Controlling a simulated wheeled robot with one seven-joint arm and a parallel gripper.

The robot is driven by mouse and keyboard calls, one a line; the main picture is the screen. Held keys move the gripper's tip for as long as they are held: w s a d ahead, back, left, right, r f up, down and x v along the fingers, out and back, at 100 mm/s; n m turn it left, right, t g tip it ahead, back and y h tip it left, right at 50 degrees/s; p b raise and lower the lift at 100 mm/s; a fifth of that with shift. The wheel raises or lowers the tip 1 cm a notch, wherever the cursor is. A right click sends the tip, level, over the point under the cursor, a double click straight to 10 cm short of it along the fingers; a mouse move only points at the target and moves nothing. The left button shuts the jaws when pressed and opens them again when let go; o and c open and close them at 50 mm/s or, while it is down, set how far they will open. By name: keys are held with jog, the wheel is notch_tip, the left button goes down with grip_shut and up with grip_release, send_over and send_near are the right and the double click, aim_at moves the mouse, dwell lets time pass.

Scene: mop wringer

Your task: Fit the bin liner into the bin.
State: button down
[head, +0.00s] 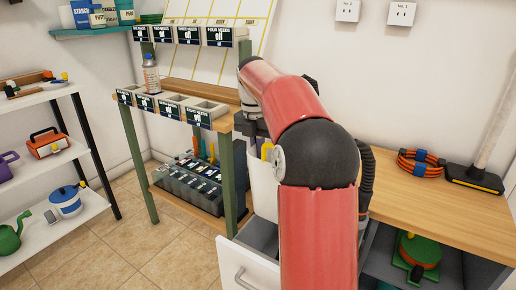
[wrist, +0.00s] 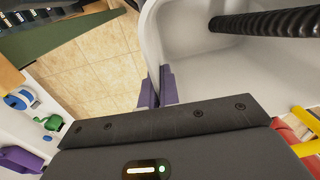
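A white, open-topped container (head: 262,190), which looks like the bin liner, is below my gripper in the head view. In the wrist view its pale wall and hollow inside (wrist: 195,65) fill the upper right. My gripper (wrist: 158,88) has its purple fingers on either side of the thin container wall, close against it. In the head view the fingers are mostly hidden behind my red arm. A pulled-out white-fronted unit (head: 247,268) with a grey inside stands below the container. I cannot tell whether this is the bin, or whether the container touches it.
A wooden counter (head: 440,205) at right holds an orange cable coil (head: 420,163) and a broom-like head (head: 474,178). A green-posted rack (head: 137,160) with labelled bins stands left of the container. White shelves (head: 45,175) are at far left. Tiled floor (head: 100,245) is clear between.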

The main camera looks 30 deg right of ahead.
jog(key=shift+f+b, duration=0.3)
jog(key=shift+f, duration=0.6)
jog(key=shift+f+b, duration=0.95)
jog(key=shift+f, duration=1)
jog(key=shift+f+b, duration=0.9)
jog(key=shift+f, duration=1.2)
jog(key=shift+f+b, duration=0.85)
jog(key=shift+f, duration=1.05)
